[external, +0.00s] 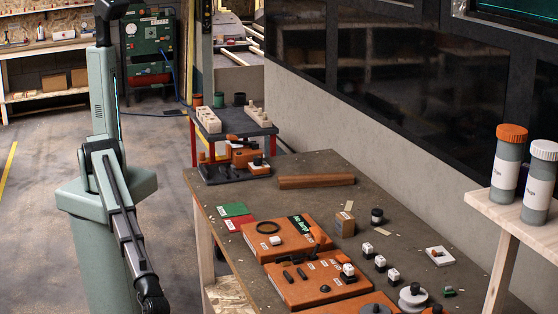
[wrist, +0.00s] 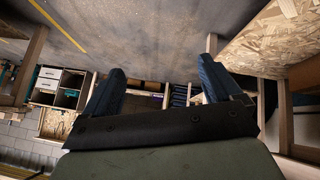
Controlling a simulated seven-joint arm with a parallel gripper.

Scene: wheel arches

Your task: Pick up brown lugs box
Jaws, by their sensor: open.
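A small upright brown cardboard box (external: 345,224) stands on the dark workbench, right of the orange-brown boards, with a pale label on its front. The lettering is too small to read, but it fits the brown lugs box. My gripper (wrist: 160,84) is open in the wrist view, with nothing between its two dark fingers. The wrist view shows floor and shelving, not the box. In the external view my arm hangs at the left, apart from the bench and the box; its lower end is near the bottom edge and the fingers cannot be made out there.
The workbench (external: 400,219) holds orange-brown boards (external: 294,232), a brown bar (external: 316,181), a dark round-topped piece (external: 377,216) close right of the box and several small white-topped blocks. Two orange- and white-capped jars (external: 507,165) stand on a raised shelf at right.

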